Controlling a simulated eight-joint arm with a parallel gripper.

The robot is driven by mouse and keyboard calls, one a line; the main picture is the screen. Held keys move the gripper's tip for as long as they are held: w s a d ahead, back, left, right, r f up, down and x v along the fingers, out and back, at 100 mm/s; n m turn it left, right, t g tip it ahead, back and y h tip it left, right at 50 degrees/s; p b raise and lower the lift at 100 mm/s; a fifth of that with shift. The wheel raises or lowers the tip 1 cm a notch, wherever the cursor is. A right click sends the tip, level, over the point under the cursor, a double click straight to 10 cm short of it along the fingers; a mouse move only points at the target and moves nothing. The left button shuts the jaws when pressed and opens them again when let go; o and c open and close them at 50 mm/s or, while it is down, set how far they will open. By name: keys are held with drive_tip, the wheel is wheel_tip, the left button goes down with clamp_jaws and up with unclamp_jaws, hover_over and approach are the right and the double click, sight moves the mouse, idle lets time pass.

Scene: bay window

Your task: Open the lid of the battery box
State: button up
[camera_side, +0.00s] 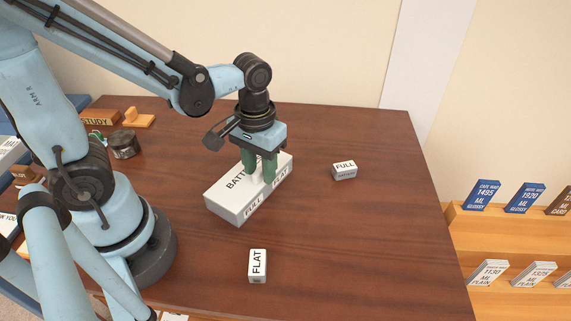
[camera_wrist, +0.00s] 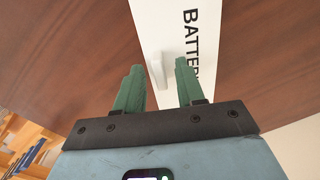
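The white battery box (camera_side: 232,204) sits on the brown table, its lid lying flat and closed. "BATT…" shows on top, and "FULL" and "FLAT" on the near side. It also shows in the wrist view (camera_wrist: 174,22). A small pale handle (camera_wrist: 156,70) stands up from the lid. My gripper (camera_side: 260,174) is over the box, pointing down, its green fingers apart. In the wrist view the handle lies between the fingers, with a gap visible on each side. My fingers hide part of the lid and its lettering.
A small white FULL block (camera_side: 344,171) lies right of the box, and a FLAT block (camera_side: 257,266) lies nearer the front. A dark round tin (camera_side: 124,145) and wooden pieces (camera_side: 138,118) sit at the back left. The table's right side is clear.

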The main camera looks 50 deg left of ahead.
sight(241, 169)
clamp_jaws()
idle(0.5)
drive_tip(key=r+h, duration=0.1)
drive_tip(key=a+t+h, duration=0.1)
drive_tip(key=h, duration=0.1)
drive_tip(key=shift+s+a+r, duration=0.25)
drive_tip(key=shift+r, duration=0.1)
drive_tip(key=h, duration=0.1)
drive_tip(key=a+r+h, duration=0.1)
drive_tip(key=a+t+h, duration=0.1)
drive_tip(key=shift+s+r, duration=0.2)
drive_tip(key=shift+s, duration=0.05)
drive_tip(key=h, duration=0.1)
drive_tip(key=a+h, duration=0.1)
drive_tip(key=shift+s+a+r+t+h, duration=0.25)
drive_tip(key=shift+r+t+h, duration=0.05)
drive_tip(key=shift+t+h, duration=0.1)
drive_tip(key=shift+s+a+r+t+h, duration=0.1)
drive_tip(key=shift+s+a+t+h, duration=0.15)
drive_tip(key=shift+a+h, duration=0.35)
drive_tip(key=shift+s+a+t+h, duration=0.1)
drive_tip(key=shift+a+t+h, duration=0.15)
drive_tip(key=shift+h, duration=0.55)
